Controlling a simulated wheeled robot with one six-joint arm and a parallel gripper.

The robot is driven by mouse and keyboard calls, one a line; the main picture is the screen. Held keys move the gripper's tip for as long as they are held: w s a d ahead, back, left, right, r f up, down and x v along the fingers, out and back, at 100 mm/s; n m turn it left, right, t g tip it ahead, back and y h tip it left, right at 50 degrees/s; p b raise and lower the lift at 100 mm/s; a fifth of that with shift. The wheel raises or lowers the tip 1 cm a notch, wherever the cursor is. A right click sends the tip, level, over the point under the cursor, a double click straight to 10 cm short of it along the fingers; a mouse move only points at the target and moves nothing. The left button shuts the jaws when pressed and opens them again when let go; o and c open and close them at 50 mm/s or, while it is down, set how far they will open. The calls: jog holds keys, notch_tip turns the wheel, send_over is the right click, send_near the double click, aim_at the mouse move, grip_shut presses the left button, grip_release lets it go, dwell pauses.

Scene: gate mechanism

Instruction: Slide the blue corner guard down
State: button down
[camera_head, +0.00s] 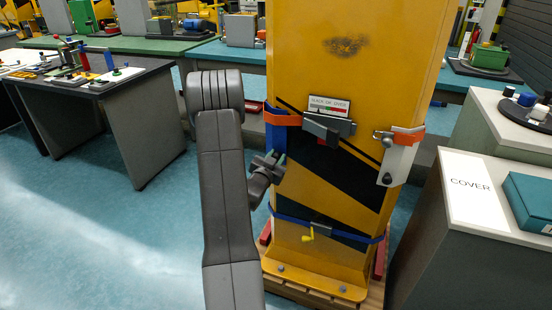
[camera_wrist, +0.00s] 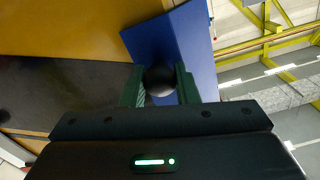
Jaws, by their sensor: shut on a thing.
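The blue corner guard (camera_head: 269,142) sits upright on the left edge of the yellow column (camera_head: 360,60), with an orange strap (camera_head: 283,118) across it. In the wrist view the blue guard (camera_wrist: 185,45) spreads out beyond my fingers, and a round black knob (camera_wrist: 160,80) stands in front of it. My gripper (camera_wrist: 159,88) is shut on this knob, with one green finger on each side. In the head view my gripper (camera_head: 279,160) is at the guard's lower part, and the knob is hidden.
A ratchet buckle (camera_head: 327,126) under a small sign sits mid-column. A white guard (camera_head: 400,162) is on the right edge. A grey cabinet (camera_head: 480,260) stands at right; the floor at left is clear.

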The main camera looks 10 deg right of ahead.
notch_tip(320, 180, down, 16)
jog(key=b, duration=1.5)
jog(key=shift+r+b, duration=0.2)
jog(key=shift+b, duration=0.1)
jog(key=c, duration=1.2)
grip_release()
jog(key=shift+f, duration=0.1)
jog(key=shift+o, duration=0.4)
jog(key=p+v, duration=0.1)
jog(key=v, duration=1.2)
jog(key=shift+s+a, duration=0.25)
jog(key=shift+s, duration=0.1)
jog(key=shift+w, duration=0.1)
